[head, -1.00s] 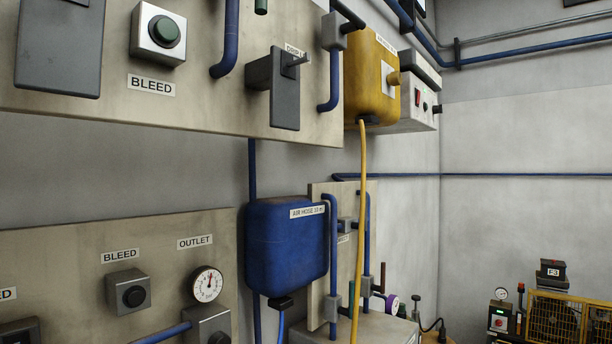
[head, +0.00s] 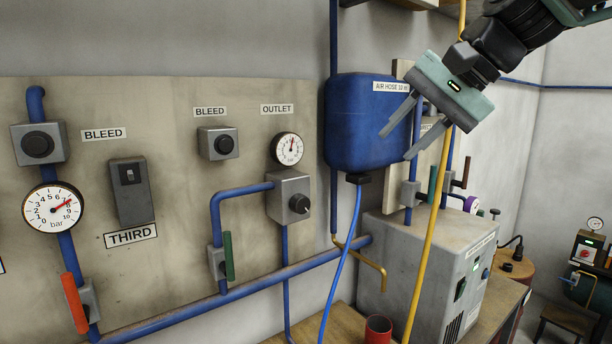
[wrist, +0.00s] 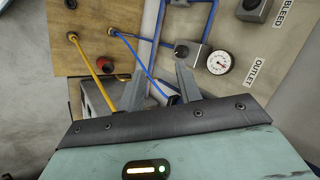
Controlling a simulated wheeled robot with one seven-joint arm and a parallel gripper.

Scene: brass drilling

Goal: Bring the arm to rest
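My gripper (head: 404,128) is at the upper right of the head view, reaching down and left in front of the blue air hose box (head: 350,118). Its two grey fingers are spread apart with nothing between them. In the wrist view the gripper (wrist: 160,80) also shows both fingers apart and empty. The blue hose (wrist: 140,62) and the outlet gauge (wrist: 220,62) lie beyond the fingers there. Whether the fingers are clear of the box by much cannot be told.
A panel (head: 180,230) with gauges, knobs and valve levers fills the left. A grey machine (head: 440,262) stands on the bench below my gripper. A yellow hose (head: 428,250) hangs in front of it, and a red cup (head: 378,329) stands on the bench.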

